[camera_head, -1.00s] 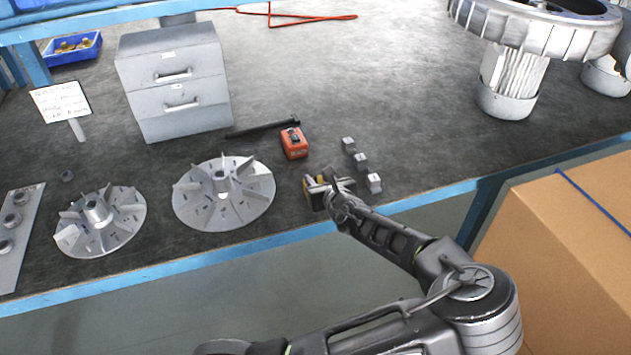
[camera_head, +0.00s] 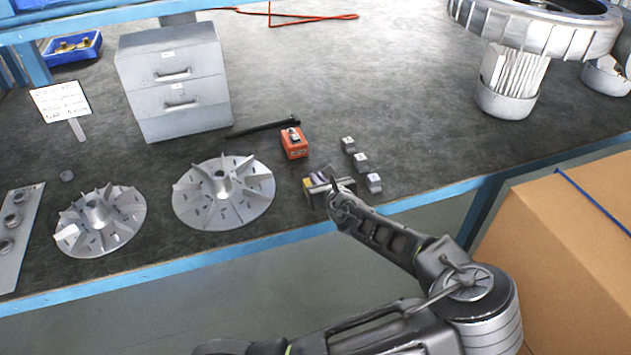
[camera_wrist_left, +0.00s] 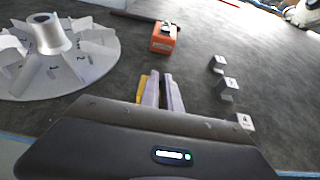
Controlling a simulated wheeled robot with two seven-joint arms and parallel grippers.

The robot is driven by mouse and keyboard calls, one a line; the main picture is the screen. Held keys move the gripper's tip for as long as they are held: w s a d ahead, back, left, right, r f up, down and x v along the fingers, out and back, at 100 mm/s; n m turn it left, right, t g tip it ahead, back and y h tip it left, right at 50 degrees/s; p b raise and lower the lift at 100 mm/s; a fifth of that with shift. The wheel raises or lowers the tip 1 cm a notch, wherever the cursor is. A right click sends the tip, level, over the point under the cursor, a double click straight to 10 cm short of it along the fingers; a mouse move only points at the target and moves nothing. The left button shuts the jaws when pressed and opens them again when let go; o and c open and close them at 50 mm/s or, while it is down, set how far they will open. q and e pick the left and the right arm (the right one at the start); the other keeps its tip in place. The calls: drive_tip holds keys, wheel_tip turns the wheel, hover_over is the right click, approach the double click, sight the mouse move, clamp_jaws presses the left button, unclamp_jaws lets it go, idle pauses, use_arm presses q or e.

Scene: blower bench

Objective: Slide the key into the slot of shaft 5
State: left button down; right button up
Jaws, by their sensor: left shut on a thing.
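My left gripper (camera_head: 318,186) is low over the front of the bench, right of the larger-looking impeller. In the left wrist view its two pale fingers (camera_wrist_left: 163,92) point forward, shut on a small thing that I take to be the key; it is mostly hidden. A yellow piece shows against the left finger; I cannot tell what it belongs to. Two finned impellers with central hubs stand on the bench, one in the middle (camera_head: 225,200) and one at left (camera_head: 100,222). I cannot read which shaft is 5. My right gripper is out of view.
An orange box (camera_head: 294,143) stands behind my gripper, and several small numbered grey blocks (camera_head: 361,163) stand to its right. A black bar (camera_head: 263,128), a drawer cabinet (camera_head: 175,85) and a sign (camera_head: 60,101) are farther back. The blue bench edge (camera_head: 180,268) is in front.

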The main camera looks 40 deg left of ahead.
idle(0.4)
use_arm(q)
wheel_tip(320, 180, up, 10)
idle(0.5)
idle(0.5)
drive_tip(key=w+d+f+m+t+h, duration=0.1)
drive_tip(key=d+f+m+h, duration=0.3)
drive_tip(key=d, duration=0.7)
drive_tip(key=w+d+f+m+t+h, duration=0.1)
drive_tip(key=d+f+m+t+h, duration=0.3)
drive_tip(key=d+m+h, duration=0.3)
drive_tip(key=d, duration=0.4)
drive_tip(key=shift+w+d+f+t, duration=0.2)
drive_tip(key=shift+d+f+t, duration=0.1)
drive_tip(key=shift+d+f, duration=0.1)
drive_tip(key=shift+r, duration=0.1)
